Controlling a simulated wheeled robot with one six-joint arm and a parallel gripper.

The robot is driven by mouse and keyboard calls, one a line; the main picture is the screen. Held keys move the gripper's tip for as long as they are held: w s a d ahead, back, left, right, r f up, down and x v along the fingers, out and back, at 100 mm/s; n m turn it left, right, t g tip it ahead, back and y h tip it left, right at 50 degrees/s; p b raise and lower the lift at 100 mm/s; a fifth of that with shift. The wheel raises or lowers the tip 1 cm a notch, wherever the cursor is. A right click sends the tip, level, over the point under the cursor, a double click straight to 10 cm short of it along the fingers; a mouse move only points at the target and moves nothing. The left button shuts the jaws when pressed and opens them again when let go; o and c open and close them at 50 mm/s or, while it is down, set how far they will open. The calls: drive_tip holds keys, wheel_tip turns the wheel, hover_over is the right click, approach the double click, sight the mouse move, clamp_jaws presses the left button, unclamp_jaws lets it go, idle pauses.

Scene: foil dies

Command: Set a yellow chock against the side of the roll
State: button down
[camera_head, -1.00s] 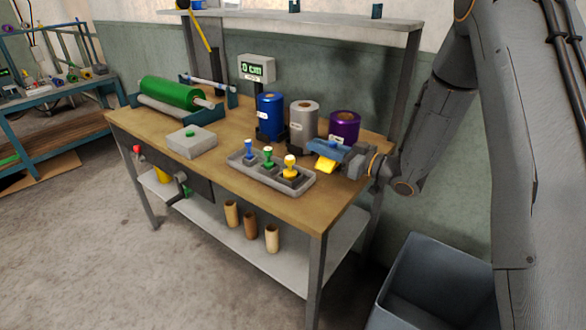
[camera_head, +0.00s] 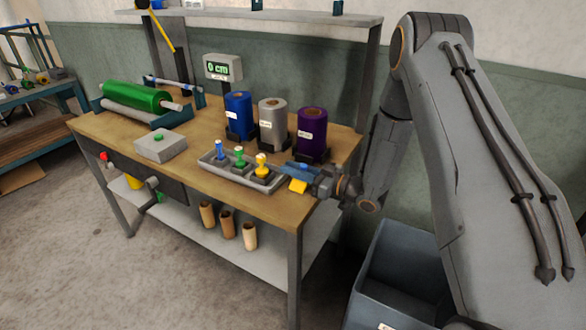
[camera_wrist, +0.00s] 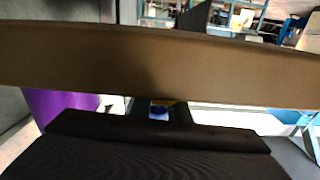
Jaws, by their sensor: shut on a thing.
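The yellow chock (camera_head: 298,186) is in my gripper (camera_head: 300,173), which is shut on it near the right end of the bench, just right of the tray. A green roll (camera_head: 136,97) lies on a roller stand at the far left of the bench. Blue (camera_head: 239,116), grey (camera_head: 273,123) and purple (camera_head: 311,134) rolls stand upright along the back. The chock is apart from all of them. In the wrist view the purple roll (camera_wrist: 62,104) shows at left. A brown band crosses that view close up; I cannot tell what it is.
A grey tray (camera_head: 217,172) holds blue, green and yellow-handled stamps. A grey box with a green button (camera_head: 160,147) and a "0 cm" display (camera_head: 223,68) are on the bench (camera_head: 205,136). A dark bin (camera_head: 402,262) stands on the floor at right.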

drive_tip(key=shift+f, duration=0.1)
drive_tip(key=c, duration=2.1)
unclamp_jaws()
drive_tip(key=shift+f, duration=0.1)
drive_tip(key=o, duration=0.4)
drive_tip(key=shift+o, duration=0.2)
